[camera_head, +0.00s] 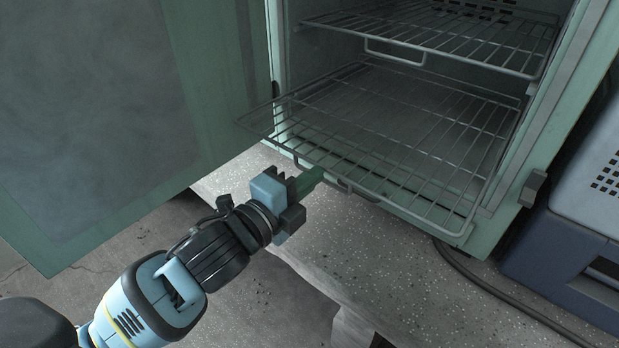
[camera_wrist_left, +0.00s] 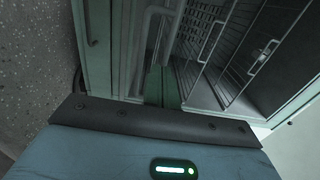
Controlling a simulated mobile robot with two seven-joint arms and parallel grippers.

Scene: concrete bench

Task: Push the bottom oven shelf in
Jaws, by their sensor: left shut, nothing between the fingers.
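The bottom oven shelf (camera_head: 405,136) is a wire rack that sticks out of the oven's front opening, more so at its left corner. Its handle loop hangs at the front edge, partly hidden by my gripper. My left gripper (camera_head: 312,176) is shut and empty, its green fingertips close to the shelf's front edge near the handle. I cannot tell whether they touch it. In the left wrist view the shut fingers (camera_wrist_left: 163,88) point towards the oven, with wire racks ahead. My right gripper is not in view.
The upper shelf (camera_head: 450,38) sits inside the oven. The oven door (camera_head: 110,110) stands open on the left. A speckled concrete bench (camera_head: 370,255) lies below, with a dark cable (camera_head: 475,278) across it. A blue-grey device (camera_head: 575,235) stands at the right.

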